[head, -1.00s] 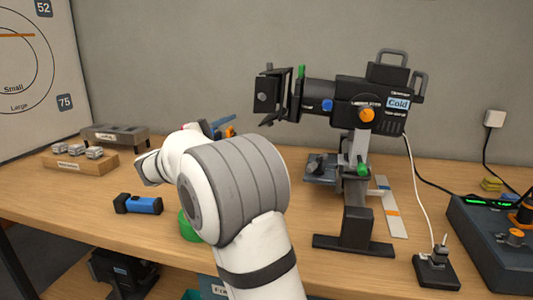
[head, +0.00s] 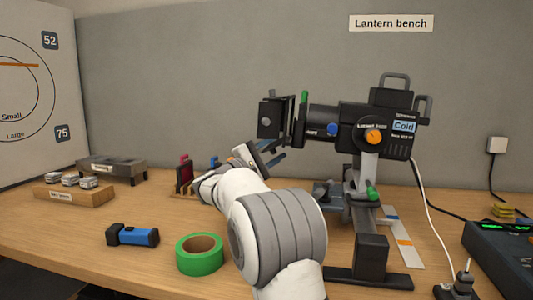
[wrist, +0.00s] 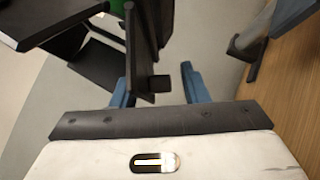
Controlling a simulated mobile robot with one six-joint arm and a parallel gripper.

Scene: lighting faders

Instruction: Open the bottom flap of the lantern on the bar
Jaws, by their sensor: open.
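The black lantern (head: 375,125) is mounted on a stand on the bench, with its black flaps (head: 269,117) at its left front end. In the head view the bottom flap is hard to make out behind the gripper.
A green tape roll (head: 200,254) and a blue torch (head: 133,235) lie on the bench at the front left. A wooden block with small parts (head: 74,193) and a grey box (head: 112,169) are farther left. A dark console (head: 500,250) is at the right.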

